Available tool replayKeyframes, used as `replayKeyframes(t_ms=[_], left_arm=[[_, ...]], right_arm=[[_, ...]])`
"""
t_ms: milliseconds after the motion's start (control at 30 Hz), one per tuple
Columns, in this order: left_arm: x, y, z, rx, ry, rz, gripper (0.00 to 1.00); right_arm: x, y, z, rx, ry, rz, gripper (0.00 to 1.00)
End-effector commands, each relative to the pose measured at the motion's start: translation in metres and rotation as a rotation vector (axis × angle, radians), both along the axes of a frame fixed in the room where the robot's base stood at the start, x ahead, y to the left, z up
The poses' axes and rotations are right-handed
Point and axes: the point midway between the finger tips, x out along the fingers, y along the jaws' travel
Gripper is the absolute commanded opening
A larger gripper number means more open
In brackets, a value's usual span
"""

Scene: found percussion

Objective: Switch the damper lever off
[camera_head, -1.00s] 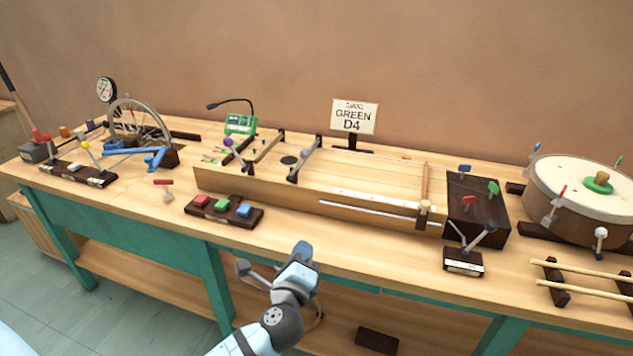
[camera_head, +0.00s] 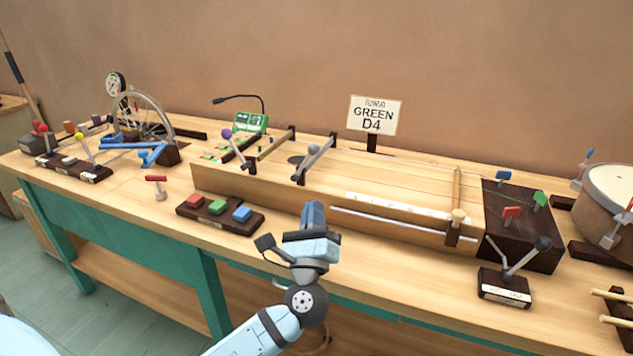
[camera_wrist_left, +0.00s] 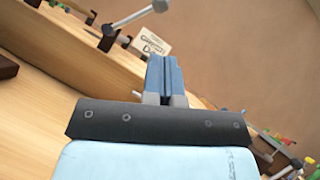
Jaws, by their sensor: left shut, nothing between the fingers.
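Several levers are in view, and I cannot read which label names the damper. One has a dark ball knob (camera_head: 543,243) on a black labelled base (camera_head: 504,288) at the bench's front right. Another, with a grey ball knob (camera_head: 313,149), leans across the long wooden string box (camera_head: 400,215); a ball-ended lever (camera_wrist_left: 135,18) also shows at the top of the left wrist view. My left gripper (camera_head: 313,212) is shut and empty, in front of the string box near the bench's front edge. Its blue fingers (camera_wrist_left: 164,75) are together. My right gripper is out of view.
A block with red, green and blue buttons (camera_head: 218,213) lies left of my gripper. A sign reading GREEN D4 (camera_head: 375,116) stands behind the box. A drum (camera_head: 608,200) is at the right edge. Bare bench top lies along the front.

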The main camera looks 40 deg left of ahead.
Motion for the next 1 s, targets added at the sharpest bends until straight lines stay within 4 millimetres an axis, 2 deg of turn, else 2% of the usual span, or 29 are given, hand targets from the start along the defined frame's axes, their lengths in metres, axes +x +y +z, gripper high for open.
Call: replayKeyframes(t_ms=[500, 700, 1000], left_arm=[[0.061, 0.037, 0.043, 0.001, -0.001, 0.000, 0.00], [0.070, 0.042, 0.050, 0.000, 0.000, 0.000, 0.00], [0.070, 0.042, 0.050, 0.001, 0.001, 0.000, 0.00]], right_arm=[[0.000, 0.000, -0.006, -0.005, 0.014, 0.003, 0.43], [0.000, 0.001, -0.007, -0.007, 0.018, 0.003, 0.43], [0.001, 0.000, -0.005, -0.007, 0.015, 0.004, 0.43]])
